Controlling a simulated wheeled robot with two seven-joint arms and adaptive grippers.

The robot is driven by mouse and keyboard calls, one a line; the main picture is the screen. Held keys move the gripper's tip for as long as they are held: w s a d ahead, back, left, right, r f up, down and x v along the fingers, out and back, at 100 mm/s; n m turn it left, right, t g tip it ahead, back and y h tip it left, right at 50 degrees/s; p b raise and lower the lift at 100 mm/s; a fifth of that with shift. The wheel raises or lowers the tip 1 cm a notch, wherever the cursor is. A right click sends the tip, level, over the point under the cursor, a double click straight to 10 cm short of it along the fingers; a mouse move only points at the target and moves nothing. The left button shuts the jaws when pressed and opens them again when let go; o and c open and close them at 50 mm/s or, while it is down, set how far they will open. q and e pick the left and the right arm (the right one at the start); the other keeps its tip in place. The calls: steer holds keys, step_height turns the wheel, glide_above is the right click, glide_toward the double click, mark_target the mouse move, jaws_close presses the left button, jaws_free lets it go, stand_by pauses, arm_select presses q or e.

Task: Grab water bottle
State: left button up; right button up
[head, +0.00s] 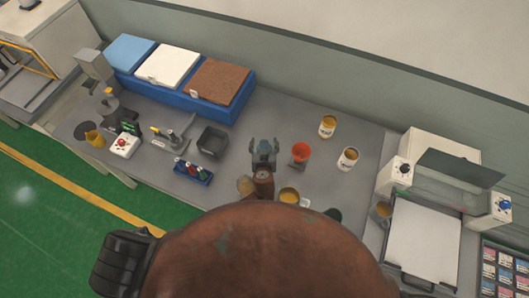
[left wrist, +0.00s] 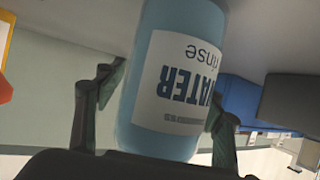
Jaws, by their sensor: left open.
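The water bottle shows large in the left wrist view (left wrist: 183,90), blue with a white label reading "WATER" and "rinse" upside down. My left gripper (left wrist: 166,95) is open, with one finger on each side of the bottle. The right-hand finger is partly hidden behind the bottle. In the head view, my left gripper (head: 264,150) is over the middle of the grey bench, and the bottle between its fingers is hard to make out. I cannot tell whether either finger touches the bottle. My right gripper is not in view.
Left are a dark square tray (head: 212,140) and a blue rack of small bottles (head: 193,173). Blue bins (head: 180,95) stand behind. My brown arm hides the bench's front.

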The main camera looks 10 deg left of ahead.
arm_select(q)
steer(key=shift+c, duration=0.7)
jaws_close()
steer(key=shift+r, duration=0.1)
stand_by(0.5)
